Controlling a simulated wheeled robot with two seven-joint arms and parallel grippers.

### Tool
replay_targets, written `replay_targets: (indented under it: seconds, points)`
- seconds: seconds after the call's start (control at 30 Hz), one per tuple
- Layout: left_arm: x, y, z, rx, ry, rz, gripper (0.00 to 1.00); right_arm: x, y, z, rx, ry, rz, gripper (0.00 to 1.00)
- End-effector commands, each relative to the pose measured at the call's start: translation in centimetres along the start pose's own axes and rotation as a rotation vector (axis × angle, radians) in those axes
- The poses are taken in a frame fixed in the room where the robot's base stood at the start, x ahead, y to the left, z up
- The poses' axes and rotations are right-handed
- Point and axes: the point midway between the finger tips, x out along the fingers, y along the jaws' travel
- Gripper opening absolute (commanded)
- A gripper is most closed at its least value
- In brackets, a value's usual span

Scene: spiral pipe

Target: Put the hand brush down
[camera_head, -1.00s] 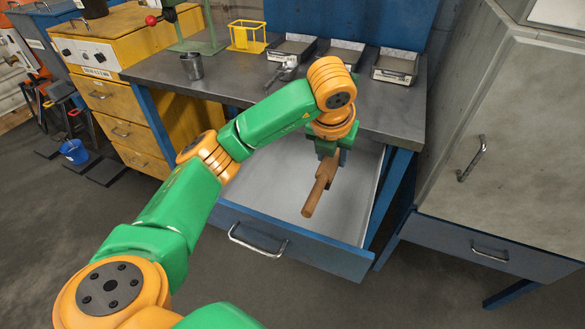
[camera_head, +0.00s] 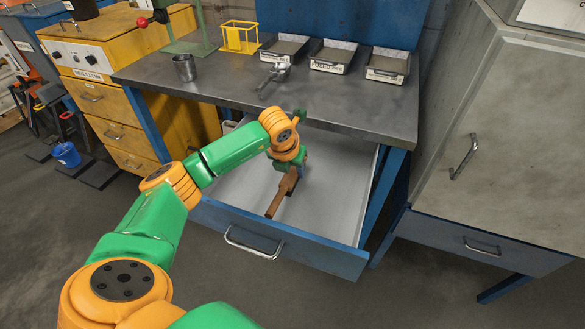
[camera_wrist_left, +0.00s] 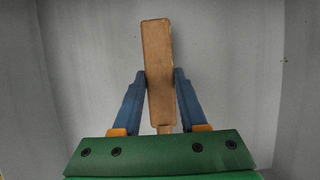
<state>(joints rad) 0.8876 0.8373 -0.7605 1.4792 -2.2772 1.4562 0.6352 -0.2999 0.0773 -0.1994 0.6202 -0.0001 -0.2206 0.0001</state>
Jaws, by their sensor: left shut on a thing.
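The hand brush (camera_head: 279,199) has a brown wooden body and handle, and it is over the open drawer. My left gripper (camera_head: 289,172) is shut on it from above. In the left wrist view the brush (camera_wrist_left: 157,70) stands between the two blue fingers of the gripper (camera_wrist_left: 160,92), with the drawer's grey floor behind it. The open drawer (camera_head: 335,205) has a pale grey inside and a blue front with a metal handle. I cannot tell whether the brush touches the drawer floor. My right gripper is not in view.
The dark workbench top (camera_head: 220,90) is above the drawer. On it are a metal cup (camera_head: 185,68), a yellow wire holder (camera_head: 240,38), a grey metal tool (camera_head: 274,76) and several trays. A grey cabinet (camera_head: 470,130) stands at the right. The drawer's right side is clear.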

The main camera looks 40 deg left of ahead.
Motion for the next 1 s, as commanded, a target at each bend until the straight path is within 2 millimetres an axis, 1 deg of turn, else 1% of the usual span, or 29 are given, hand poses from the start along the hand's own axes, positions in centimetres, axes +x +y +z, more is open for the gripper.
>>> replay_targets:
  seconds: [0.03,0.07,0.1,0.13,0.37,0.47,0.57,0.7,0.83,0.9,1.0]
  points:
    - [0.1,0.0,0.0,0.0,0.0,0.0,0.5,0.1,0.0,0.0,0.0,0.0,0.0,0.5]
    - [0.1,0.0,0.0,0.0,0.0,0.0,0.58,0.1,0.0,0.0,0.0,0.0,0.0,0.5]
    - [0.0,0.0,0.0,0.0,0.0,0.0,0.69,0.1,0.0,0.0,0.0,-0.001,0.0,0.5]
    - [0.0,0.0,0.0,0.0,0.0,0.0,0.72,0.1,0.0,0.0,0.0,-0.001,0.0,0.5]
    - [0.0,0.0,0.0,0.0,0.0,0.0,0.72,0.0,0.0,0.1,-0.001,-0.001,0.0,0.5]
    - [-0.6,0.0,0.2,0.0,-0.001,0.0,0.72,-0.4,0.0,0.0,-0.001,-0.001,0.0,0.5]
    - [-2.1,0.0,0.2,0.002,-0.005,0.0,0.72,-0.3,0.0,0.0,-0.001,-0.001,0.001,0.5]
    - [-6.0,0.0,0.3,0.001,-0.008,0.0,0.72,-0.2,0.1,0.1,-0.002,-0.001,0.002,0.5]
    - [-9.4,0.0,0.2,0.001,-0.006,0.0,0.72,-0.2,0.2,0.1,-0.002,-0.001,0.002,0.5]
    - [-10.7,0.0,0.2,0.0,-0.005,-0.001,0.72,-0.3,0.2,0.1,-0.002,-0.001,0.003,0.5]
    - [-11.9,0.0,0.2,0.0,-0.002,0.0,0.72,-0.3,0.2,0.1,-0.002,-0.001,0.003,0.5]
